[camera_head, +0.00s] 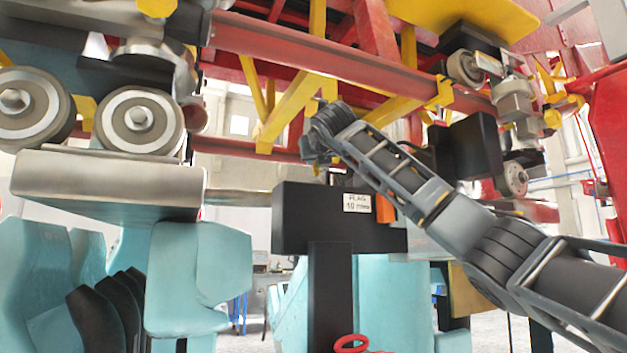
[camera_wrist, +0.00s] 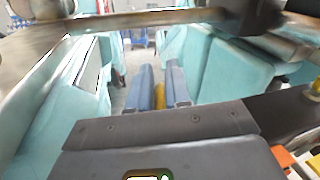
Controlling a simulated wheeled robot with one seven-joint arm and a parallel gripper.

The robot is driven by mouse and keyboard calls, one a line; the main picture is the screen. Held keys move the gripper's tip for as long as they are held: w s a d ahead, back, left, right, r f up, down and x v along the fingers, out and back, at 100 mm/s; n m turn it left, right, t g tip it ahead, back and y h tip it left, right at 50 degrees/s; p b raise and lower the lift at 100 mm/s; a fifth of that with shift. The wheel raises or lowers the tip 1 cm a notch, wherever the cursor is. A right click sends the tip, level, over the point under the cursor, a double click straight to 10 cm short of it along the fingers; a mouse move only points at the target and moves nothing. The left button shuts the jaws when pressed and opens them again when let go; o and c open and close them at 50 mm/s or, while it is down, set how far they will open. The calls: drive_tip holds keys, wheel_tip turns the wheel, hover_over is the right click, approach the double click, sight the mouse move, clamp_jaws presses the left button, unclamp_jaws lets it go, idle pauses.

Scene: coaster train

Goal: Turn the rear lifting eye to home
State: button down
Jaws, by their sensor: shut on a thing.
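In the wrist view my gripper (camera_wrist: 161,88) shows as two blue-grey fingers, shut on a small yellow piece (camera_wrist: 160,96) between them. The piece looks like part of the lifting eye, but its ring shape and turn angle do not show. In the head view my arm reaches from the lower right up to the yellow and red frame of the train, and my wrist (camera_head: 326,128) is beside a yellow brace (camera_head: 292,110). The fingers and the held piece are hidden there.
A black block labelled "FLAG" (camera_head: 300,220) on a post stands just below my wrist. Wheels (camera_head: 138,118) and a metal beam (camera_head: 100,185) are at left, teal seats (camera_head: 200,275) below. A red beam (camera_head: 300,55) runs overhead. A red ring (camera_head: 350,343) shows at the bottom.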

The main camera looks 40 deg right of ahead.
drive_tip(key=m+g+h+b, duration=0.1)
drive_tip(key=m+h+b, duration=0.1)
drive_tip(key=b, duration=0.1)
drive_tip(key=shift+s+d+f+g+h, duration=0.1)
drive_tip(key=shift+s+d+g+h, duration=0.1)
drive_tip(key=shift+g+h, duration=0.15)
drive_tip(key=m+g+h, duration=0.1)
drive_tip(key=m+g+h+b, duration=0.1)
drive_tip(key=g, duration=0.1)
drive_tip(key=shift+s+d+r+h+b, duration=0.1)
drive_tip(key=shift+d+r+h+b, duration=0.1)
drive_tip(key=shift+h+b, duration=0.1)
drive_tip(key=shift+s+r+m+g+h+p, duration=0.1)
drive_tip(key=shift+m+g+h+p, duration=0.5)
drive_tip(key=shift+m+g, duration=0.65)
drive_tip(key=shift+s+d+m+g+h+p, duration=0.15)
drive_tip(key=shift+m+g+h+p, duration=0.2)
drive_tip(key=shift+m+g+h, duration=0.6)
drive_tip(key=shift+f+g, duration=0.25)
drive_tip(key=shift+g, duration=0.1)
drive_tip(key=c, duration=1.2)
unclamp_jaws()
drive_tip(key=shift+o, duration=0.2)
